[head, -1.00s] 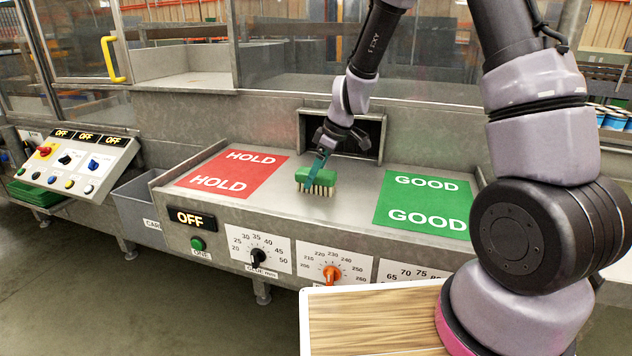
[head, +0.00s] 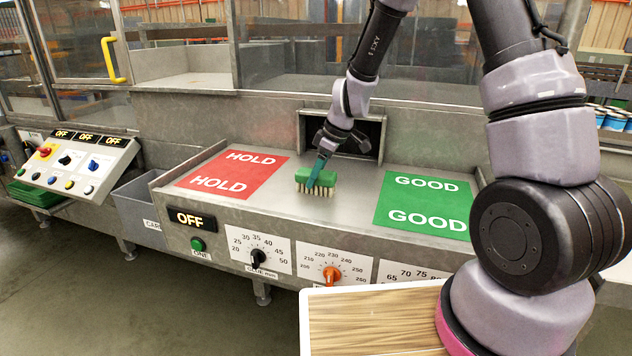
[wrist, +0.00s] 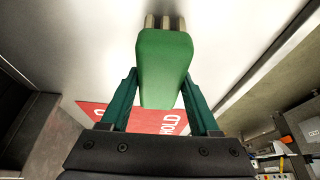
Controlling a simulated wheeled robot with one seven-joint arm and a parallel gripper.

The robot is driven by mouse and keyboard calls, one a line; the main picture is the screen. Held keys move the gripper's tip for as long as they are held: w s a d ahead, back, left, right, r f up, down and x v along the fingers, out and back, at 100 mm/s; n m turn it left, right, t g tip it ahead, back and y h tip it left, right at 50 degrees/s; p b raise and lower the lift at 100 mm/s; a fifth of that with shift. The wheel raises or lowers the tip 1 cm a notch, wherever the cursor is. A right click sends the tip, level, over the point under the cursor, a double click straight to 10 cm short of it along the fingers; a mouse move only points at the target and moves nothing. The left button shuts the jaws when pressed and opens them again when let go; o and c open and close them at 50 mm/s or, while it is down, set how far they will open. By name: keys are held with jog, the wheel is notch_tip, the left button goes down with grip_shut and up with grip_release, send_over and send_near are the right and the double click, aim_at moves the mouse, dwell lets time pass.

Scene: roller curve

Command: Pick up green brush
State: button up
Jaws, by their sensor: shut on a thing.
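The green brush (head: 327,178) has a green block and pale bristles that point down. It is at the metal worktop, between the red HOLD panel and the green GOOD panel. My gripper (head: 316,181) reaches down to it, with a teal finger across the near side of the block. In the wrist view the brush (wrist: 163,65) lies between the two teal fingers of my gripper (wrist: 162,95), which are shut on it. Its bristles show at the top of that view. I cannot tell whether the bristles touch the worktop.
The metal worktop (head: 300,212) is clear around the brush. The red HOLD panel (head: 232,172) is left and the green GOOD panel (head: 424,203) right. A dark opening (head: 368,134) is in the wall behind. Dials (head: 258,256) line the front face. A grey bin (head: 140,200) stands left.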

jog(key=shift+r, duration=0.1)
notch_tip(320, 180, up, 10)
jog(key=shift+r, duration=0.2)
dwell(0.3)
jog(key=o, duration=0.7)
jog(key=c, duration=0.5)
jog(key=shift+o, duration=0.2)
jog(key=shift+s, duration=0.1)
